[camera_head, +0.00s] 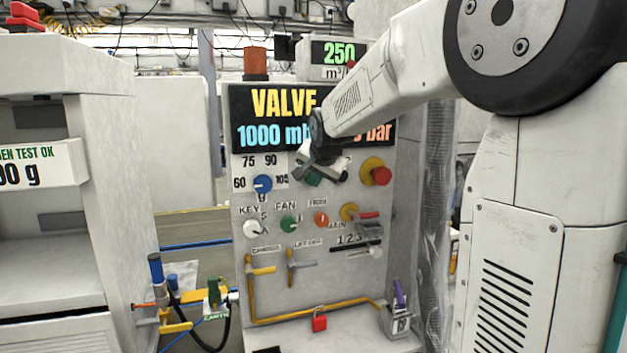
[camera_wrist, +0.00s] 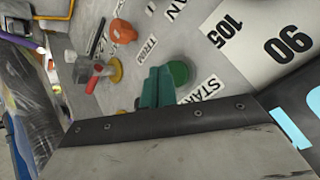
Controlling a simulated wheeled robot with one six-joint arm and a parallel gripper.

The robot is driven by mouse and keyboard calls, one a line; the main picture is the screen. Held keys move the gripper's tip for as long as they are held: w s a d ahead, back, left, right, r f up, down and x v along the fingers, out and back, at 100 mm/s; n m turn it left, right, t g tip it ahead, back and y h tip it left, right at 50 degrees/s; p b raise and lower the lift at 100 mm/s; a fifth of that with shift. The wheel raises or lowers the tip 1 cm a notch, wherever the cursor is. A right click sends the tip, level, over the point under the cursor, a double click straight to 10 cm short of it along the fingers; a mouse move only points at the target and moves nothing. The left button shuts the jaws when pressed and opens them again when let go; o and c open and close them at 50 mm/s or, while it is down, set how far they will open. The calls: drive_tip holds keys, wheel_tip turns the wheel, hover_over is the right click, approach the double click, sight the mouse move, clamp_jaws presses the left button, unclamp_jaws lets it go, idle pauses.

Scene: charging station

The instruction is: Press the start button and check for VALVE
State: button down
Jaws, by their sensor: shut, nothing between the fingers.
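The grey control panel (camera_head: 350,270) has a black display (camera_head: 268,105) reading "VALVE" in yellow, with "1000 mb" and "bar" in blue and orange beneath. My arm covers the middle of the display. The green start button (camera_head: 313,181) is mostly hidden behind my gripper (camera_head: 322,166) in the head view. In the wrist view the button (camera_wrist: 179,72) shows beside a "START" label (camera_wrist: 200,91). My gripper's shut teal fingers (camera_wrist: 157,88) are empty and overlap the button's edge; I cannot tell whether they touch it or whether it is pressed in.
A red mushroom button (camera_head: 382,175) on a yellow base is right of my gripper. A blue dial (camera_head: 262,183) is left of it. White, green and orange knobs (camera_head: 321,219) and a red-handled valve (camera_head: 365,215) sit below. A red padlock (camera_head: 319,320) hangs lower down.

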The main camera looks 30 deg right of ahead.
drive_tip(key=shift+s, duration=0.1)
drive_tip(key=s, duration=0.2)
drive_tip(key=s+a, duration=0.1)
drive_tip(key=s, duration=0.1)
drive_tip(key=shift+s+a, duration=0.2)
drive_tip(key=shift+s, duration=0.2)
idle(0.9)
drive_tip(key=s+a+f+n+g+y, duration=0.1)
drive_tip(key=s+a+f+n+g, duration=0.1)
drive_tip(key=s+a, duration=0.4)
drive_tip(key=s+a+f+n+g+y, duration=0.1)
drive_tip(key=s+a+f+n, duration=0.4)
drive_tip(key=s, duration=1.1)
drive_tip(key=s+a+f+n+g+y, duration=0.1)
drive_tip(key=s+a+f+n+g, duration=0.2)
drive_tip(key=s+a, duration=0.4)
drive_tip(key=s+n+g, duration=0.1)
drive_tip(key=s, duration=0.3)
drive_tip(key=shift+f+n, duration=0.4)
drive_tip(key=shift+d, duration=0.15)
